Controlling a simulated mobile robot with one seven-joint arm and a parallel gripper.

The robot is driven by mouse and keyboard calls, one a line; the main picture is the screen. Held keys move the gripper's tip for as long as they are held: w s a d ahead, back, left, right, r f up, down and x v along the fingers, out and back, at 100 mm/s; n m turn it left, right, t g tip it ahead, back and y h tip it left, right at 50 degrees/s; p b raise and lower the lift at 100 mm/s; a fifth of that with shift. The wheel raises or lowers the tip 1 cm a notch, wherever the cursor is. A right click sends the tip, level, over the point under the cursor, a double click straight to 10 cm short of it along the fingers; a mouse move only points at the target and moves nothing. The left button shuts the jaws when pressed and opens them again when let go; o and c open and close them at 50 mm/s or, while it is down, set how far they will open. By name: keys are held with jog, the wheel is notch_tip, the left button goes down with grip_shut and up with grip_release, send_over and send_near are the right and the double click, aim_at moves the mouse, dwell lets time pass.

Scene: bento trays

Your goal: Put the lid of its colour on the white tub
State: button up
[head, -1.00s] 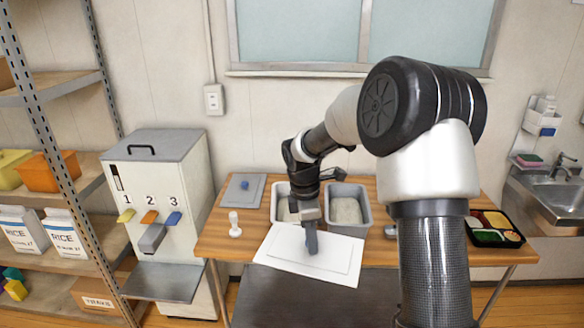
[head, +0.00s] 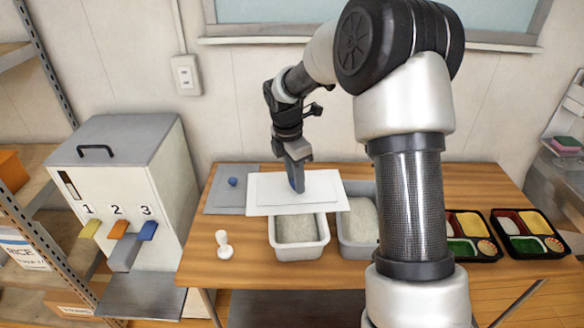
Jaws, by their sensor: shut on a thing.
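My gripper (head: 297,188) is shut on the white lid (head: 270,192), a flat white panel; the fingers hide the place where they hold it. The lid looks roughly level and covers the back part of the white tub (head: 300,259) in the picture, reaching out past its left side. It looks held above the tub, and I cannot tell if they touch. The tub's front is uncovered and shows a pale grainy filling. A grey lid with a blue knob (head: 233,182) lies at the back left, partly hidden by the white lid.
A grey tub (head: 352,250) with pale filling stands close right of the white tub, partly behind my arm. A small white stamp-like object (head: 224,246) stands at the left. Bento trays (head: 527,243) lie at the right. A dispenser (head: 125,180) stands left of the table.

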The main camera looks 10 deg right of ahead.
jog(key=shift+s+f+b, duration=0.2)
jog(key=shift+f+b, duration=0.35)
jog(key=shift+f, duration=0.05)
notch_tip(320, 180, down, 3)
jog(key=b, duration=0.3)
jog(key=shift+f, duration=0.1)
jog(key=shift+f+b, duration=0.3)
jog(key=shift+f, duration=0.65)
jog(key=shift+p, duration=0.45)
jog(key=shift+f+p, duration=0.15)
jog(key=shift+p, duration=0.15)
dwell(1.3)
jog(key=o, duration=1.6)
